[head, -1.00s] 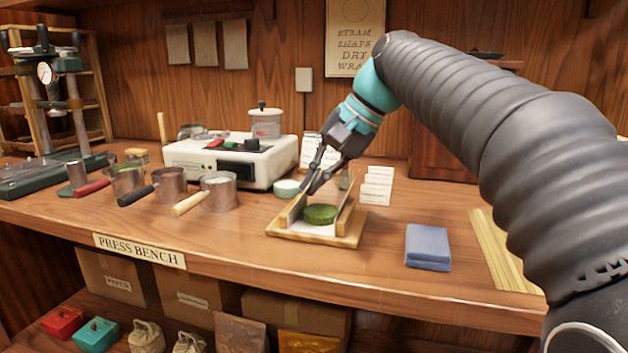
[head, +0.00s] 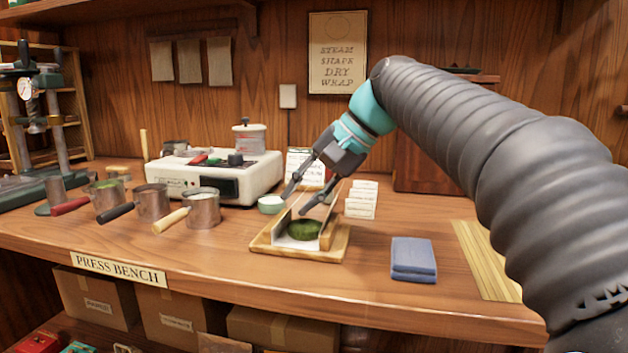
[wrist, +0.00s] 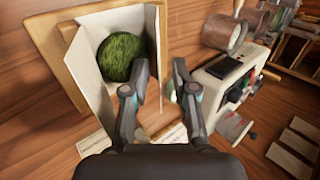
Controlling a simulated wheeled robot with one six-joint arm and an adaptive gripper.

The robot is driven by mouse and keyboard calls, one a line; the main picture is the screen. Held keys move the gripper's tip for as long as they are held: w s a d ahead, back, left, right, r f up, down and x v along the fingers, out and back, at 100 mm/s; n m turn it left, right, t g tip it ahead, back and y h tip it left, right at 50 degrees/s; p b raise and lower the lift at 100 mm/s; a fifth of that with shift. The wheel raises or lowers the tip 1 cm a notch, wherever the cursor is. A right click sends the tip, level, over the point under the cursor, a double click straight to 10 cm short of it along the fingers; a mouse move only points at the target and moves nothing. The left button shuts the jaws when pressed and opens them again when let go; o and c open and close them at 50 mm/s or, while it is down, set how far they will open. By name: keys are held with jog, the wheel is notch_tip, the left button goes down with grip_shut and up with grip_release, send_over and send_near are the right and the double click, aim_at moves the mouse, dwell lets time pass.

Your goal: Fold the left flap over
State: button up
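A round green tea cake (head: 304,230) lies on white wrapping paper in a wooden tray (head: 335,250). It also shows in the wrist view (wrist: 122,56). The paper's left flap (head: 283,224) stands up beside the cake, and it shows on the right of the cake in the wrist view (wrist: 157,35). The opposite flap (head: 329,229) stands up too. My gripper (head: 296,203) is open and empty, at the top of the left flap. Its fingers, also in the wrist view (wrist: 157,80), appear on either side of that flap's line. I cannot tell whether they touch it.
A small pale green bowl (head: 270,204) and a white steamer unit (head: 225,178) stand behind the tray on the left. White folded cards (head: 361,203) stand behind it on the right. A blue cloth (head: 413,258) lies to the right. Bench in front is clear.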

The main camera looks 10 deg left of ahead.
jog(key=v, duration=1.1)
jog(key=shift+d+r, duration=0.2)
jog(key=shift+r, duration=0.1)
